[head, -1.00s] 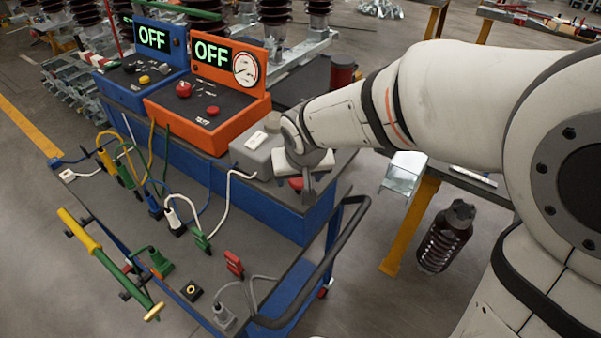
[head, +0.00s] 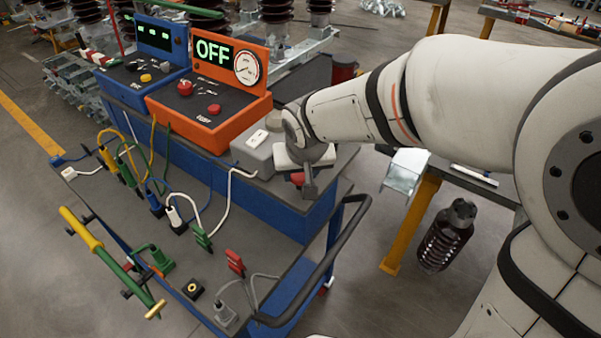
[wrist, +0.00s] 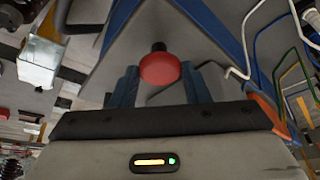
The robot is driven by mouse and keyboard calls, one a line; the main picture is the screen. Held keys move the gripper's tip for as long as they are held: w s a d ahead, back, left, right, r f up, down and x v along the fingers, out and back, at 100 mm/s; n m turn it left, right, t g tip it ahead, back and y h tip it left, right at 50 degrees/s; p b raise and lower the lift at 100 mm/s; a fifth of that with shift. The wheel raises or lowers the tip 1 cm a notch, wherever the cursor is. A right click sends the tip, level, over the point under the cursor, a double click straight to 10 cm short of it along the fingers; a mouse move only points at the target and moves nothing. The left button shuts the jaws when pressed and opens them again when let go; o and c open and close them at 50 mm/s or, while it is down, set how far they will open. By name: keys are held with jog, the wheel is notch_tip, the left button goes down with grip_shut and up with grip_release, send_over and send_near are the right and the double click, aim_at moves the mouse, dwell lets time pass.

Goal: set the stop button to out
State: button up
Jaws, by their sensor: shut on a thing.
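The red mushroom-shaped stop button (wrist: 160,69) sits between the two blue fingers of my gripper (wrist: 161,84) in the wrist view, on a short dark stem. My gripper is shut on it. In the head view the red of the button (head: 297,178) shows just below my gripper (head: 303,184), at the right end of the cart's upper deck. The fingers partly hide it there. I cannot tell whether the button is pressed in or out.
A grey box (head: 254,156) stands left of my gripper. An orange console (head: 230,113) reading OFF and a blue console (head: 150,68) stand farther left. Cables and plugs lie on the lower deck (head: 150,222). A dark handle rail (head: 322,262) runs along the cart's right side.

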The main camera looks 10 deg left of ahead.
jog(key=shift+r, duration=0.5)
jog(key=o, duration=1.4)
jog(key=v, duration=0.7)
jog(key=shift+s+d+r, duration=0.1)
jog(key=shift+s+r, duration=0.1)
jog(key=shift+r, duration=0.15)
